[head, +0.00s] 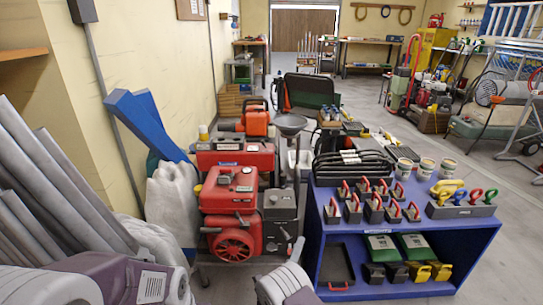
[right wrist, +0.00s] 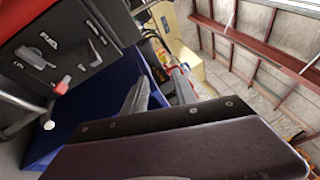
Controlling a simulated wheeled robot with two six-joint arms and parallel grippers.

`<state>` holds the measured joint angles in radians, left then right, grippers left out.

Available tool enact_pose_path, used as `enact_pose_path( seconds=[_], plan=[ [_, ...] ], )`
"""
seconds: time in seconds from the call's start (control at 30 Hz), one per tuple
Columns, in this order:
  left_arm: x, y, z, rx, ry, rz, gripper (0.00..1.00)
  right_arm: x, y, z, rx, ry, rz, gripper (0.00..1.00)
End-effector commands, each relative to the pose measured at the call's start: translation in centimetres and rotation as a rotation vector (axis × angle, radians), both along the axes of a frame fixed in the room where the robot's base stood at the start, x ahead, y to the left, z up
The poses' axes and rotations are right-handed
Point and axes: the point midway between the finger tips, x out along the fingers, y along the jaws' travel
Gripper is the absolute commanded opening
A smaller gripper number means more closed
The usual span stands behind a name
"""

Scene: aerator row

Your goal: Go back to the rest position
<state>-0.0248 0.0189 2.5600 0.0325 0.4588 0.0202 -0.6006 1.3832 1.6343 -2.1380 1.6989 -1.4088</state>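My right gripper (head: 297,250) shows at the bottom centre of the head view, between the red engine machine and the blue cart. Its grey fingers also show in the right wrist view (right wrist: 145,96), past the dark wrist housing. My left arm shows only as purple and grey links at the bottom left of the head view. My left gripper is not in view.
A red engine machine (head: 230,210) stands just left of my right gripper. A blue cart (head: 400,238) with several red-handled tools stands to the right. Grey pipes (head: 55,185) and a white sack (head: 172,205) crowd the left. Open floor (head: 500,185) lies right of the cart.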

Motion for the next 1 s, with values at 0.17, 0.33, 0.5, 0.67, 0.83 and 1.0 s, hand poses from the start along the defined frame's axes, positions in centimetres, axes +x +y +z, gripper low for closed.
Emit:
enact_pose_path(
  seconds=[0.17, 0.33, 0.5, 0.67, 0.83, 1.0],
  plan=[
    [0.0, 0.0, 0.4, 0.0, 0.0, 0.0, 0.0, -0.8, -12.2, 9.5, 0.221, -0.083, -0.375, 0.34],
    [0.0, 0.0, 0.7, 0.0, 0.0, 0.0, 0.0, -10.3, -24.1, 13.6, 0.675, -0.23, -0.836, 0.34],
    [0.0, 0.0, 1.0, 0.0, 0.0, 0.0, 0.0, -23.9, -25.9, 11.1, 1.318, -0.585, -1.323, 0.34],
    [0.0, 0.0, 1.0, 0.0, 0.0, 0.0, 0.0, -29.9, -19.6, 7.3, 1.807, -1.038, -1.685, 0.34],
    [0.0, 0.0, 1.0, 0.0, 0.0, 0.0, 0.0, -31.2, -12.4, 4.4, -1.875, 1.439, 1.84, 0.34],
    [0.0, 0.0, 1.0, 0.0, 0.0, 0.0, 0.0, -28.0, -9.2, 3.7, -1.364, 1.507, 1.435, 0.34]
  ],
)
